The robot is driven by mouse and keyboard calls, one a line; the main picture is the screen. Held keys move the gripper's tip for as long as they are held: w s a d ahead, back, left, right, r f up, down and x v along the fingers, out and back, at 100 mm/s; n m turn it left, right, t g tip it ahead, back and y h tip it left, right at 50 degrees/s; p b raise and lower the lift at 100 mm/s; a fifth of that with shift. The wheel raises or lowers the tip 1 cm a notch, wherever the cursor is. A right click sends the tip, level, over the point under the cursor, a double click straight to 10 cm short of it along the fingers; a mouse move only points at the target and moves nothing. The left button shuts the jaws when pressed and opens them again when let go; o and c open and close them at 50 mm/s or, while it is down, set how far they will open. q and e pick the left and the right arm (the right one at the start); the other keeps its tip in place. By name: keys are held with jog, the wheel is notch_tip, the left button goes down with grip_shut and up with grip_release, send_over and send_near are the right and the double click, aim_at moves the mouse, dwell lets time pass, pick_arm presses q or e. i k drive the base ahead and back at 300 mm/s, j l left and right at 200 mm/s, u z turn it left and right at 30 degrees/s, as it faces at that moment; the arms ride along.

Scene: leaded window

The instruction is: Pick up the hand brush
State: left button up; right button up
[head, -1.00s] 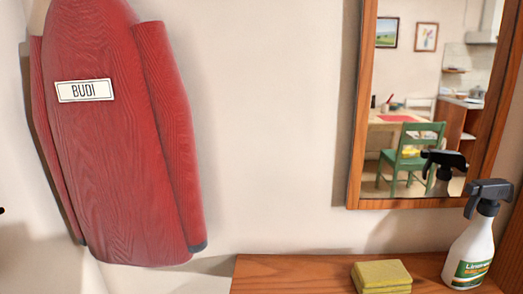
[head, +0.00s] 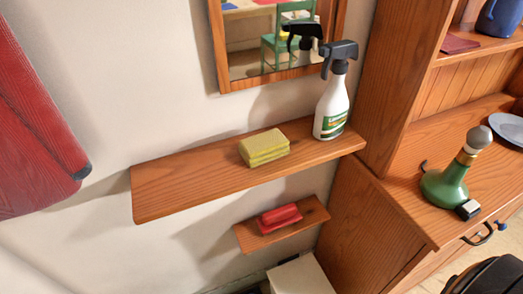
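No object is plainly recognisable as a hand brush. A small red object (head: 279,218) with a raised, grip-like top lies on a small lower wooden shelf (head: 308,208). It may be the hand brush, but I see no bristles and cannot be sure. Neither of my grippers shows in the head view.
Above is a longer shelf (head: 165,190) with a yellow sponge (head: 264,147) and a white spray bottle (head: 331,105). A mirror (head: 221,45) hangs over it. A wooden cabinet (head: 370,215) at right bears a green bottle (head: 446,184). A pale box (head: 300,276) stands below.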

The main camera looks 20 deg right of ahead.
aim_at(277, 218)
jog(key=z, duration=0.95)
